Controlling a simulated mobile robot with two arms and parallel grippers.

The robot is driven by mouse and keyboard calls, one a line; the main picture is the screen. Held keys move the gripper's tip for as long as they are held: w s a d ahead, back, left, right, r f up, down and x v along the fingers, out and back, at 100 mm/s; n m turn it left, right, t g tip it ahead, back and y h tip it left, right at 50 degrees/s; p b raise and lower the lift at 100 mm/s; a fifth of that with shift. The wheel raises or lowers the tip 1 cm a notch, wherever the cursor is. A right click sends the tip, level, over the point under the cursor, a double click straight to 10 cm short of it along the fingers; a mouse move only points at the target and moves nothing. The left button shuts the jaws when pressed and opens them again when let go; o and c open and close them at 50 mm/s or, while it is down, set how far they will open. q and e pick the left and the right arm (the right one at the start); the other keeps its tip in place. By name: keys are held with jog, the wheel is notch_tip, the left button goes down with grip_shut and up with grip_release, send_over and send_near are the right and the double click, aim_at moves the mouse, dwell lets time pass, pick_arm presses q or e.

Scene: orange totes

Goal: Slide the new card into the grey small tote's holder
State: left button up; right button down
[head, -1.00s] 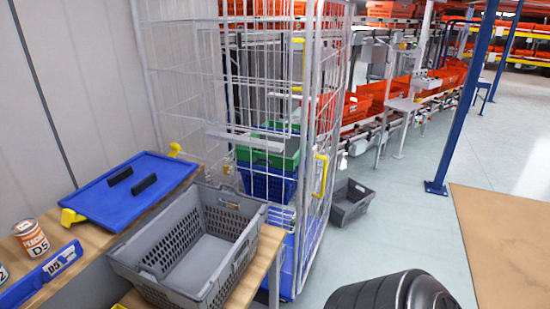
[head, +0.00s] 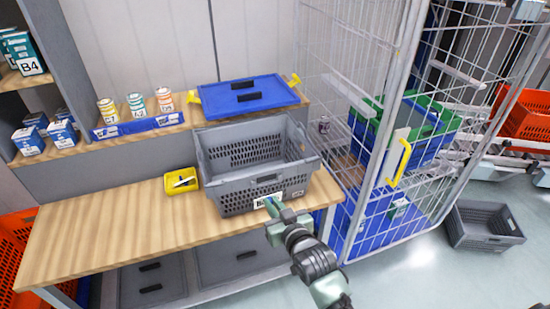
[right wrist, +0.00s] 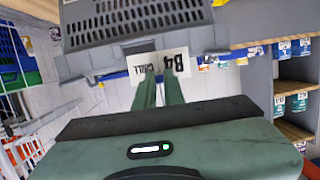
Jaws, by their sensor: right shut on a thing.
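The grey small tote (head: 237,192) stands on the wooden bench, its front wall facing me; it also shows at the top of the right wrist view (right wrist: 120,30). My right gripper (head: 273,206) is in front of that wall, shut on the white card (head: 261,202). In the right wrist view the card (right wrist: 178,65) sits between the fingertips (right wrist: 159,88), its print, with "B4", upside down. The card is close to the tote's lower front; I cannot tell whether it touches the holder, which I cannot make out clearly. My left gripper is not in view.
Cans and a blue rail (head: 140,127) line the back shelf. A wire cage (head: 385,190) stands close on the right. The bench's left part is clear.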

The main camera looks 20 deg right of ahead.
jog(key=shift+g+h, duration=0.3)
jog(key=shift+h, duration=0.1)
jog(key=shift+w+d+r+b, duration=0.2)
jog(key=shift+w+d+b, duration=0.25)
jog(key=shift+w, duration=1.5)
jog(key=shift+w+d+r+b, duration=0.2)
jog(key=shift+w+d, duration=0.3)
jog(key=shift+w, duration=1.5)
jog(key=shift+w+d+r+b, duration=0.15)
jog(key=shift+w+d+b, duration=0.3)
jog(key=shift+w, duration=1.5)
jog(key=shift+f, duration=0.2)
jog(key=shift+p, duration=0.45)
jog(key=shift+f+b, duration=1.1)
jog(key=shift+f, duration=0.7)
jog(key=c, duration=1.4)
grip_release()
jog(key=shift+c, duration=0.2)
